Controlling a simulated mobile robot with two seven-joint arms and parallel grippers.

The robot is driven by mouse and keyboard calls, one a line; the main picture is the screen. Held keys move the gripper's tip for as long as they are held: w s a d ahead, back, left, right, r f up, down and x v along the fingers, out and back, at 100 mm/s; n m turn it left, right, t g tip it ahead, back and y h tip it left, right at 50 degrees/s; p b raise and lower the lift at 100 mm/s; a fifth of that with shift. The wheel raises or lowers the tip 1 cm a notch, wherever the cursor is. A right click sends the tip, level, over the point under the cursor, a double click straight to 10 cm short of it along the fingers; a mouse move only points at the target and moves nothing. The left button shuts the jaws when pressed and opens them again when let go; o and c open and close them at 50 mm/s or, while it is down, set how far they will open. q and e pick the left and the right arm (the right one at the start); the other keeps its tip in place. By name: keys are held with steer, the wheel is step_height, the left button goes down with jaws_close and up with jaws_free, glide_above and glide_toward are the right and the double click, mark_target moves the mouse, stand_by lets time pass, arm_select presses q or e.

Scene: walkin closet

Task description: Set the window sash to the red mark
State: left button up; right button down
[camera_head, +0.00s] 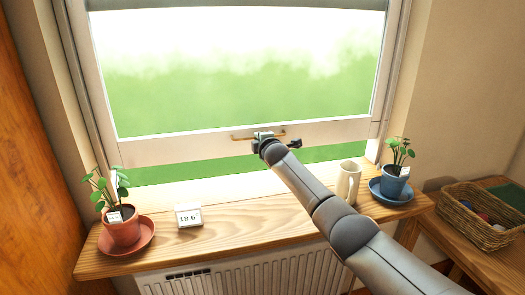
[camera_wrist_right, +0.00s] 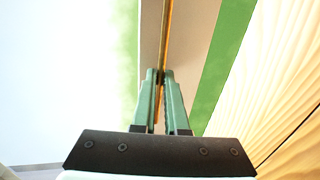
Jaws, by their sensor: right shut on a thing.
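The window sash (camera_head: 180,149) has a pale frame, and its bottom rail stands a little above the sill with a strip of green showing beneath. A thin brass handle (camera_head: 240,138) is on the rail near its middle. My right gripper (camera_head: 263,136) is at this handle, its arm reaching up from the lower right. In the right wrist view its green fingers (camera_wrist_right: 161,78) are closed on the brass bar (camera_wrist_right: 167,30), with the rail (camera_wrist_right: 196,45) behind. I cannot make out the red mark in either view. My left gripper is not in view.
The wooden sill (camera_head: 240,228) holds a potted plant (camera_head: 122,230) at left, a small 18.6° display (camera_head: 188,216), a cream mug (camera_head: 348,181) and a blue-potted plant (camera_head: 394,187) at right. My right arm passes close to the mug. A wicker basket (camera_head: 478,228) stands at far right.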

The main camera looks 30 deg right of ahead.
steer(key=shift+r, duration=0.65)
steer(key=c, duration=1)
jaws_free()
steer(key=shift+c, duration=0.2)
steer(key=shift+o, duration=0.4)
steer(key=shift+f, duration=0.2)
steer(key=shift+s, duration=0.1)
steer(key=v, duration=1.2)
steer(key=shift+p, duration=0.3)
steer(key=shift+s+a, duration=0.1)
steer(key=shift+s, duration=0.1)
